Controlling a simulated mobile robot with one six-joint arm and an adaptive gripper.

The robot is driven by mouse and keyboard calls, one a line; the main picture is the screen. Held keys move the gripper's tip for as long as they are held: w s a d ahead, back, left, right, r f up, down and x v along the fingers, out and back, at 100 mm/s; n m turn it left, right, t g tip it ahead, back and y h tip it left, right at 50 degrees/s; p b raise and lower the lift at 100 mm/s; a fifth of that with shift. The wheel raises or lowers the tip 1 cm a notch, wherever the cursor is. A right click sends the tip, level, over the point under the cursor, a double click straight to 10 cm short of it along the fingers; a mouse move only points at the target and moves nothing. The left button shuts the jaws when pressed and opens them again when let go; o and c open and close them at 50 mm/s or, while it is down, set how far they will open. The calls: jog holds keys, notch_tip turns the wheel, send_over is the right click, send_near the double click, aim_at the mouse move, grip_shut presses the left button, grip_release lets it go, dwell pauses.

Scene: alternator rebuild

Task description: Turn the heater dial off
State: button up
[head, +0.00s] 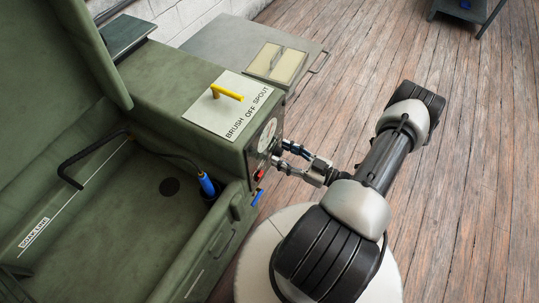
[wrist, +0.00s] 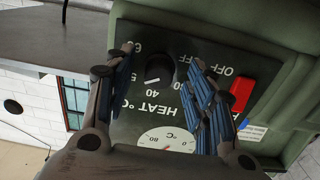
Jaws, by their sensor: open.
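The heater dial (wrist: 159,69) is a round black knob on the dark "HEAT °C" panel (wrist: 120,125) in the wrist view. Its white mark points to the lower left, near the 40 and not toward the OFF label. My gripper (wrist: 163,66) is open, with one blue-padded finger on each side of the dial. Whether a finger touches it I cannot tell. In the head view my gripper (head: 281,157) is at the panel on the end of the green cabinet (head: 165,85), and the dial is hidden.
A red switch (wrist: 242,92) sits right of the dial, and a white gauge (wrist: 168,140) below it. The cabinet top carries a yellow lever (head: 227,93) on a white "BRUSH OFF SPOUT" plate. The open basin (head: 110,210) holds a blue-handled hose.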

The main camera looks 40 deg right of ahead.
jog(key=shift+w, duration=0.15)
jog(key=c, duration=1.1)
